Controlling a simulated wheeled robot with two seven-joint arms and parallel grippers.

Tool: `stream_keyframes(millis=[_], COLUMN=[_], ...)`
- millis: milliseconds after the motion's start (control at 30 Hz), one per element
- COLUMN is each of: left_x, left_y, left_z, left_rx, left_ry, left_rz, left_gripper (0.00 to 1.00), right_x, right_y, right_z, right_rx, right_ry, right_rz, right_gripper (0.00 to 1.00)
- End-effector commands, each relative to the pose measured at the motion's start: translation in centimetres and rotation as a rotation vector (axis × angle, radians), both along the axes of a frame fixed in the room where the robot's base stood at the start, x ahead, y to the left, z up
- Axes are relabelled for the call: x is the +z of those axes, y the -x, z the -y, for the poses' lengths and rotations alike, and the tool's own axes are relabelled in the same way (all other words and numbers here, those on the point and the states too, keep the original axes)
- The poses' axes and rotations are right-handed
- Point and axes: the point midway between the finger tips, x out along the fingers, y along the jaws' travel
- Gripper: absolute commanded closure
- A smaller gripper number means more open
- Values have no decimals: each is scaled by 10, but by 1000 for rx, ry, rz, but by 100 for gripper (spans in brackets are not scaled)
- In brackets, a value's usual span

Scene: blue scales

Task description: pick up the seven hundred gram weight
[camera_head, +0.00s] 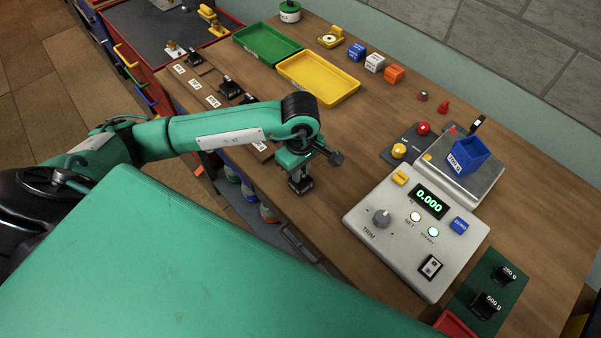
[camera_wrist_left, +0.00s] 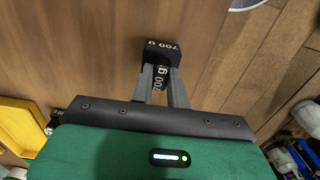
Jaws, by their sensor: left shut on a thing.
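My left gripper (camera_head: 300,176) is shut on the black seven hundred gram weight (camera_head: 302,187) near the front edge of the wooden bench. In the left wrist view the same weight (camera_wrist_left: 162,50), with "700 g" in white on its faces, sits between the two grey fingers of the gripper (camera_wrist_left: 160,84). Bench wood shows behind it; I cannot tell whether it touches the bench. The fingers and arm hide part of the weight in the head view. My right gripper is not in view.
A grey scale console (camera_head: 356,218) reading 0.000 stands to the right. Behind it a blue bin (camera_head: 474,148) sits on a metal plate. A green mat (camera_head: 507,306) holds two black weights. Green (camera_head: 250,57) and yellow (camera_head: 292,87) trays lie at the back left. The bench's middle is clear.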

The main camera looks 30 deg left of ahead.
Motion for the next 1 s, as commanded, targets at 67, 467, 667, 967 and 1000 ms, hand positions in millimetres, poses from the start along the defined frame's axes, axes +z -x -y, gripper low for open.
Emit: stream_keyframes(millis=[67,467,667,967,1000], left_x=[8,83,124,168,172], left_y=[-1,-1,-1,-1,-1], left_z=[0,0,0,0,0], left_rx=[-1,-3,-2,-2,-2], left_ry=[3,2,2,0,0], left_rz=[5,10,8,6,5], left_gripper=[100,100,100,100,100], right_x=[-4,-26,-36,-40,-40], right_y=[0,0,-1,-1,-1], right_z=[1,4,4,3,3], right_rx=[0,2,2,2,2], right_ry=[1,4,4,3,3], right_rz=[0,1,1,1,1], right_gripper=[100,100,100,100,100])
